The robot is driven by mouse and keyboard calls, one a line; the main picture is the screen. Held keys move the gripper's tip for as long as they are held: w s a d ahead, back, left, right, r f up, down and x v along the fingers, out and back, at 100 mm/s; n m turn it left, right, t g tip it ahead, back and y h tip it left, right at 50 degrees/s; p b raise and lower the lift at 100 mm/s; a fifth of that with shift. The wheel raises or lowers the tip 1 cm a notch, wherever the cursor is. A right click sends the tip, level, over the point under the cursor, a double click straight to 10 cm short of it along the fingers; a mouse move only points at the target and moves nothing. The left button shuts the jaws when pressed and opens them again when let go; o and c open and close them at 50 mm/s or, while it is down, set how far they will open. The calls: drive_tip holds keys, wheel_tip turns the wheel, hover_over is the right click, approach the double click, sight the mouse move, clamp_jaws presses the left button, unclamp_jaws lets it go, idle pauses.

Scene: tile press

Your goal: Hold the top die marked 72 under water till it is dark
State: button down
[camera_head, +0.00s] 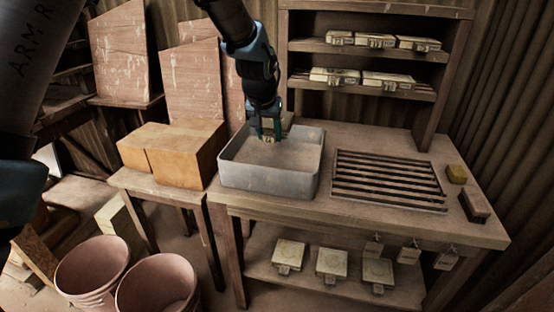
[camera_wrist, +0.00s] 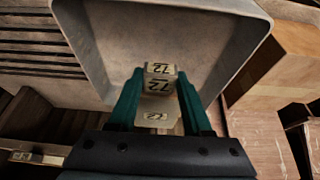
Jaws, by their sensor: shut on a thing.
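The top die marked 72 (camera_wrist: 160,88) is pale, with the number on several faces in the wrist view. My gripper (camera_wrist: 160,98) is shut on it, a green finger on each side. In the head view my gripper (camera_head: 266,132) points down over the back left part of the grey basin (camera_head: 268,178). The die shows only as a small pale patch between the fingers there. In the wrist view the basin's wall (camera_wrist: 95,60) surrounds the space beyond the die. The visible die faces look pale and dry. I cannot tell whether its lower part touches water.
A slatted rack (camera_head: 388,180) lies right of the basin on the bench. Orange-brown blocks (camera_head: 186,150) stand close left. Shelves (camera_head: 362,52) behind and below hold more dies.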

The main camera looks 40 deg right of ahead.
drive_tip(key=shift+r, duration=0.15)
drive_tip(key=shift+r+p, duration=1.3)
drive_tip(key=shift+r, duration=0.65)
